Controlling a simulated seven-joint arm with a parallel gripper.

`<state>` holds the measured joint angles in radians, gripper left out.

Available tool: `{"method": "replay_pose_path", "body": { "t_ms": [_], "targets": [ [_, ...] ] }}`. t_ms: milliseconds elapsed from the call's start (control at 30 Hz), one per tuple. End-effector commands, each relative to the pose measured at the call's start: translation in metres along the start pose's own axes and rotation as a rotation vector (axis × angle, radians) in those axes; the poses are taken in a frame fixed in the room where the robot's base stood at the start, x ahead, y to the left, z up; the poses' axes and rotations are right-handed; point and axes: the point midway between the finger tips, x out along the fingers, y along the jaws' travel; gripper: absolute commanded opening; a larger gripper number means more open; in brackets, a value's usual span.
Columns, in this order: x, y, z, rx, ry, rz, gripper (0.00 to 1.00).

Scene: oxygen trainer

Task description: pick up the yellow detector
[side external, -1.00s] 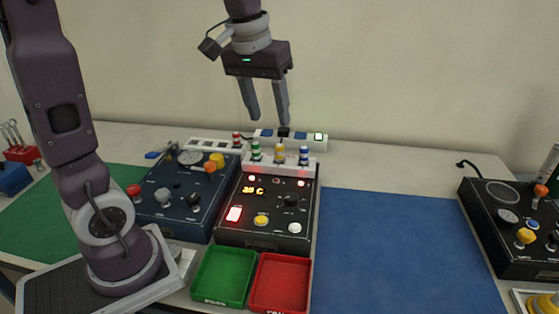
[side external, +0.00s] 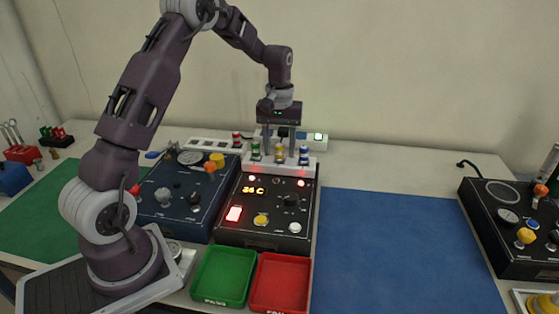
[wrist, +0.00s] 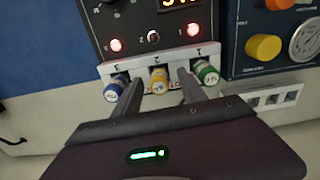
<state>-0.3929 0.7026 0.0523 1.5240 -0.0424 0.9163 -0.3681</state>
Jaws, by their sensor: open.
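The yellow detector (wrist: 159,80) stands in the middle slot of a white rack, with a blue detector (wrist: 115,88) on one side and a green detector (wrist: 206,73) on the other. In the side view the yellow detector (side external: 279,154) is at the back of the black console. My gripper (side external: 279,148) is open and points down over the rack. In the wrist view its two fingers (wrist: 164,82) lie on either side of the yellow detector, in the gaps beside the blue and green ones. I cannot tell whether they touch it.
The black console (side external: 262,205) has a lit display and knobs. A green tray (side external: 222,303) and a red tray (side external: 280,308) lie in front. A blue console (side external: 180,222) stands to the left. The blue mat (side external: 400,245) on the right is clear.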

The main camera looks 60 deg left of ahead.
Motion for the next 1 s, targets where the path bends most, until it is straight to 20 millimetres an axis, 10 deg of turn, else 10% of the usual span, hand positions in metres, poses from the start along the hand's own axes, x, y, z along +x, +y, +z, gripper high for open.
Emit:
{"method": "replay_pose_path", "body": {
  "t_ms": [300,667,1000],
  "targets": [
    [-0.001,0.000,0.000,0.001,0.000,0.000,0.00],
    [-0.005,0.001,-0.001,0.001,0.002,0.001,0.00],
    [-0.083,0.001,-0.001,0.001,0.004,0.002,0.00]
  ]
}}
